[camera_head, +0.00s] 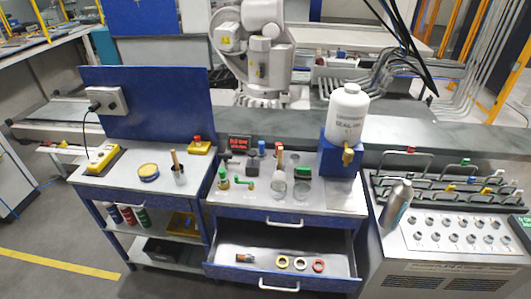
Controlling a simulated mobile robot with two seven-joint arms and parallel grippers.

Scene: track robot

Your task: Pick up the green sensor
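Several green things stand on the grey top of the middle workbench (325,200). A small dark-green block (303,172) lies at the right, behind clear glass-like containers. A green angled piece (245,184) lies at the left, and a small green-topped bottle (223,178) stands beside it. I cannot tell for certain which of these is the green sensor; the block looks box-shaped. Neither of my grippers is in view.
A white bottle (347,115) stands on a blue stand (338,157) at the right. The open drawer (235,270) below holds rings and a small cylinder. A left cart (118,179) adjoins the bench.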

